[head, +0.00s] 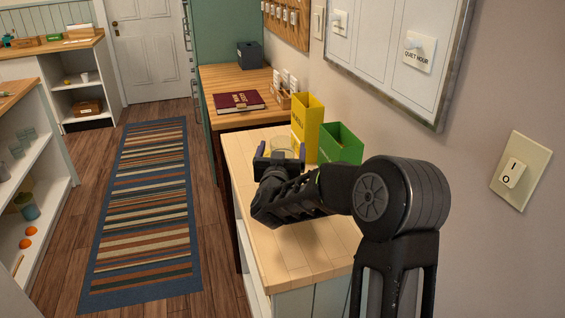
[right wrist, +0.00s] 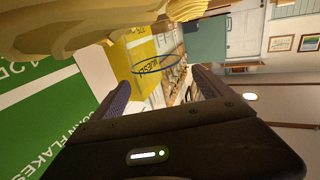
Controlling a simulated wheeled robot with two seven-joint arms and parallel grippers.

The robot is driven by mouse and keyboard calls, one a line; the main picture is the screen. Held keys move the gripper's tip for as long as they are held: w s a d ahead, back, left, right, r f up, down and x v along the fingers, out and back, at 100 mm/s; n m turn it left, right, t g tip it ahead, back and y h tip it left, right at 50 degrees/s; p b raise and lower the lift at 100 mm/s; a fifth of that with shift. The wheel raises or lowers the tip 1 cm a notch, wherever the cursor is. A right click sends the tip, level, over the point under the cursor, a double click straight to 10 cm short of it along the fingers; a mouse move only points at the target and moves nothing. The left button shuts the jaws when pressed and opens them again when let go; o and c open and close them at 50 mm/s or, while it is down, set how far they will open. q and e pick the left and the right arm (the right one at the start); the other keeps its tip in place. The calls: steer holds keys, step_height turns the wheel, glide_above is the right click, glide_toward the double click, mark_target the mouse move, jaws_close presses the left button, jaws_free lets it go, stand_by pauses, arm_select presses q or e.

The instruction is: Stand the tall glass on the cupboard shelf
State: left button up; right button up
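My right arm reaches over the pale wooden counter top. The right gripper (head: 282,156) is just above it, beside the yellow and green boxes, and its fingers are spread apart. In the right wrist view the right gripper (right wrist: 163,90) shows both fingers with a wide gap. Beyond them is a thin blue oval rim (right wrist: 156,72), probably the mouth of a clear glass; its body is hard to make out. In the head view the gripper mostly hides what stands there. My left gripper is out of view.
A yellow box (head: 307,122) and a green cereal box (head: 341,143) stand against the wall, close to the gripper. A dark red book (head: 239,101) lies on the farther counter. The striped rug (head: 145,215) and the floor between the units are clear.

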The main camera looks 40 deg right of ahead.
jaws_close()
stand_by(0.8)
